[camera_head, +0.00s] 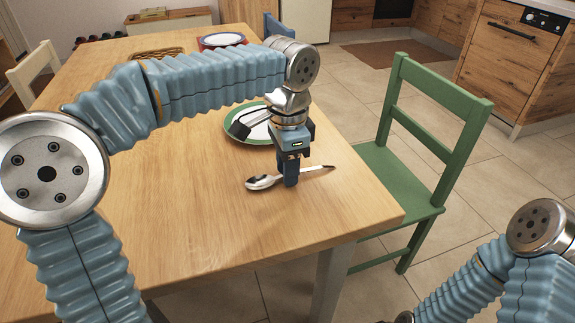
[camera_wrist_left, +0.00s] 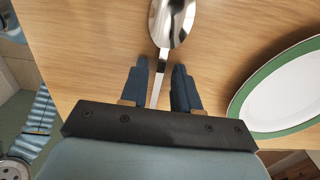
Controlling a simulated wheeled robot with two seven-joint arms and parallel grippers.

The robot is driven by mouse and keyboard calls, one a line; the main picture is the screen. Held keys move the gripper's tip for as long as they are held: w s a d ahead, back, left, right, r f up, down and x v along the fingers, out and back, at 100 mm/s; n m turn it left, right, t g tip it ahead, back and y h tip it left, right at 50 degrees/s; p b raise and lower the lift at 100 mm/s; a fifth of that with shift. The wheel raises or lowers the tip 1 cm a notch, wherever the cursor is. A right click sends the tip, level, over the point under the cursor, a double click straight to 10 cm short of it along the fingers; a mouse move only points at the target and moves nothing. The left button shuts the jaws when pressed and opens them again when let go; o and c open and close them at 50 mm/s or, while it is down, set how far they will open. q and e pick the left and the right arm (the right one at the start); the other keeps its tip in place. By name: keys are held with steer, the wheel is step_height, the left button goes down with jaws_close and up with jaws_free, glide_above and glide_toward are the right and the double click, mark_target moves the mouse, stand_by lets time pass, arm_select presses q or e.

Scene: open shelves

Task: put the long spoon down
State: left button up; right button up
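The long spoon (camera_head: 262,182) is a shiny metal spoon near the right edge of the wooden table (camera_head: 215,220). It appears to lie on the tabletop, its bowl to the left and its handle to the right. My left gripper (camera_head: 291,178) points down over the handle. In the left wrist view, the spoon (camera_wrist_left: 172,22) has its handle running between the two fingers of my left gripper (camera_wrist_left: 160,85), with a visible gap on the right side. The fingers look slightly open around it. My right arm shows at the lower right, but its gripper is out of view.
A green chair (camera_head: 405,180) stands right of the table. Another plate (camera_head: 222,40) is farther back. The front tabletop is clear.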

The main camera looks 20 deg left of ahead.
arm_select(q)
steer(key=shift+r, duration=0.25)
step_height(320, 180, up, 12)
steer(key=p, duration=0.2)
steer(key=shift+f, duration=0.1)
stand_by(0.3)
